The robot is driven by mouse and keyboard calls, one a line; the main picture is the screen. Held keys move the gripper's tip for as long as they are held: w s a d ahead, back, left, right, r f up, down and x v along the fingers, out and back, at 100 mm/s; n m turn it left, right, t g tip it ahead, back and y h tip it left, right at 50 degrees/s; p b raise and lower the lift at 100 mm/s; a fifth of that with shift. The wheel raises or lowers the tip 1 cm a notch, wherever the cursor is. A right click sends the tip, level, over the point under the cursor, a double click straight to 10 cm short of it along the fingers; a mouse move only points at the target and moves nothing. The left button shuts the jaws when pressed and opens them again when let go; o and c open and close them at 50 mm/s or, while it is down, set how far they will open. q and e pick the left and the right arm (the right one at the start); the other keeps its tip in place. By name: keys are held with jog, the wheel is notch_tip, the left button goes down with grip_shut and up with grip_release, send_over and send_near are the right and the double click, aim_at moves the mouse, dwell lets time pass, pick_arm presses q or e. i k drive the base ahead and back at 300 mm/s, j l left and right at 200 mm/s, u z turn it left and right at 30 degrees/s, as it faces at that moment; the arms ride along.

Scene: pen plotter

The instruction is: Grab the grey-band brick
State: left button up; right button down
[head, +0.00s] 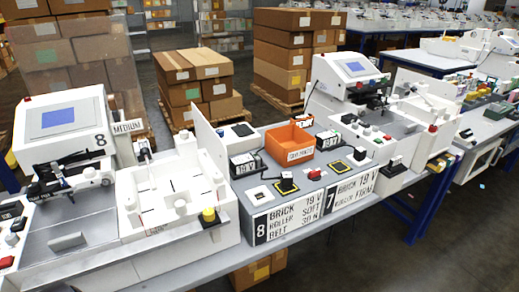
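Two dark boxes with white labels, which look like power bricks, stand on the grey bench top. One brick (244,166) is left of the orange bin, and the other brick (327,140) is right of it. Their bands are too small to make out, so I cannot tell which has the grey band. Neither of my grippers shows in the head view.
The orange bin (290,146) stands between the bricks. A small black part sits on a yellow-edged square (287,186) in front. White plotter machines (65,130) flank this area, with a white upright panel (207,138) at its left. Signs 8 (290,218) and 7 (352,190) line the front edge.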

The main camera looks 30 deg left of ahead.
aim_at(251, 161)
jog(key=u, duration=1.15)
